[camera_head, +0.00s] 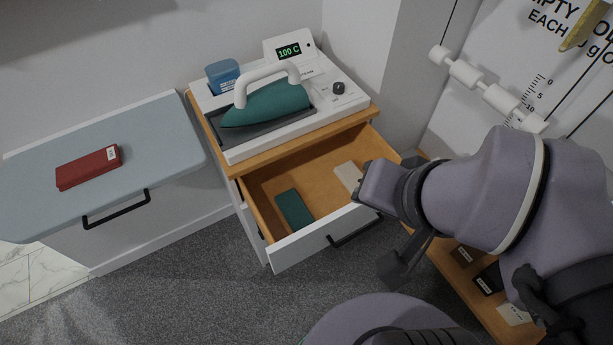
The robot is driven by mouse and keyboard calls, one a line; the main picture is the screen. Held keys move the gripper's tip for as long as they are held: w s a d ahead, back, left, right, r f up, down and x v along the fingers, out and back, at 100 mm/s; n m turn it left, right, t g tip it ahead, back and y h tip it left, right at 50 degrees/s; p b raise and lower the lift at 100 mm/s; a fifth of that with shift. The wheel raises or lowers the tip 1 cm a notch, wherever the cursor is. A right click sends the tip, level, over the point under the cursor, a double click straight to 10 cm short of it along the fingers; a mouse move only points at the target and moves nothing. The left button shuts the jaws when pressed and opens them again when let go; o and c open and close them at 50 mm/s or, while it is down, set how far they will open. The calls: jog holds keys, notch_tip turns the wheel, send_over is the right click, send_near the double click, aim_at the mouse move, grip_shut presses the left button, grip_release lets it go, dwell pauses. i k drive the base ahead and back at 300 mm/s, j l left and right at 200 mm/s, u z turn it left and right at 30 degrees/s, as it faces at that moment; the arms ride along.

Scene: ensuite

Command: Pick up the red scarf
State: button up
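The red scarf (89,167) appears as a flat, folded red block with a small white tag at its right end. It lies on the light blue board (150,130) at the left. My gripper (393,270) hangs at the right, in front of the open drawer's right side and far from the scarf. It is dark and partly hidden by my arm, so I cannot tell whether its fingers are open or shut. Nothing is visibly held in it.
An open wooden drawer (300,178) holds a folded green piece (294,209) and a pale piece (349,176). Above it stands a green iron (265,105) on a white station (345,98). A low wooden shelf (455,280) with tagged pieces is at right. Grey carpet lies in front.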

aim_at(69, 175)
jog(key=u, duration=1.85)
jog(key=i+j+z, duration=0.95)
jog(key=j+z, duration=0.2)
jog(key=i+j+z, duration=0.1)
jog(key=j+z, duration=0.2)
jog(key=i+j+z, duration=0.1)
jog(key=j+z, duration=0.2)
jog(key=j, duration=0.25)
jog(key=j+z, duration=0.3)
jog(key=j, duration=0.15)
